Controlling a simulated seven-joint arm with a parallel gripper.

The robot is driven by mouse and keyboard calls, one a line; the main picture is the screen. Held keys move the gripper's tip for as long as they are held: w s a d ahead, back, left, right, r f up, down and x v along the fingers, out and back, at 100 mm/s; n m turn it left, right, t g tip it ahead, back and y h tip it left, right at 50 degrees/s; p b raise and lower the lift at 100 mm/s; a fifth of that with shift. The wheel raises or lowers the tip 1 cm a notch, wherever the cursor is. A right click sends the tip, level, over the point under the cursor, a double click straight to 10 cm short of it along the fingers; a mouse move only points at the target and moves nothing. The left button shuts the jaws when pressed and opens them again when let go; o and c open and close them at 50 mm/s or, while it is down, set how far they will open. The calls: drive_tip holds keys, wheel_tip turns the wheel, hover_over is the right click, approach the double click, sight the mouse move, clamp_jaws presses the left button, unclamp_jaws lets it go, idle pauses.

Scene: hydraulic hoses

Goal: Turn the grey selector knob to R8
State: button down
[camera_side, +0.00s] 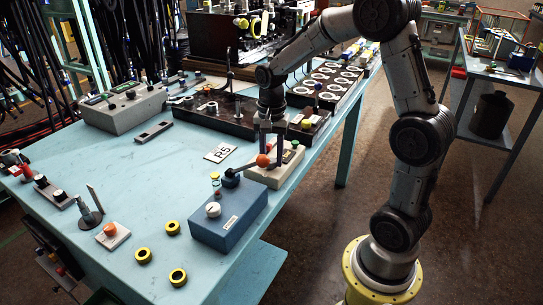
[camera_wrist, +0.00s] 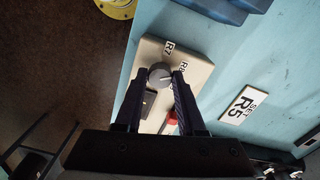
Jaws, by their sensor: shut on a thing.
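The grey selector knob (camera_wrist: 159,77) sits on a beige box (camera_wrist: 149,50) in the wrist view. A light pointer mark on the knob seems to face the second label. My gripper (camera_wrist: 160,74) has one finger on each side of the knob and is shut on it. In the side view, my gripper (camera_side: 267,146) reaches down over the beige box (camera_side: 289,170); the knob is hidden there.
A card reading SET R5 (camera_wrist: 244,105) lies beside the box; it also shows in the side view (camera_side: 220,152). A blue box (camera_side: 228,218) with an orange-ball lever (camera_side: 262,160) stands close in front. Several yellow rings (camera_side: 178,277) lie at the table's front.

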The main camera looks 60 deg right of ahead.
drive_tip(key=shift+r, duration=0.1)
drive_tip(key=c, duration=0.5)
unclamp_jaws()
wheel_tip(320, 180, up, 14)
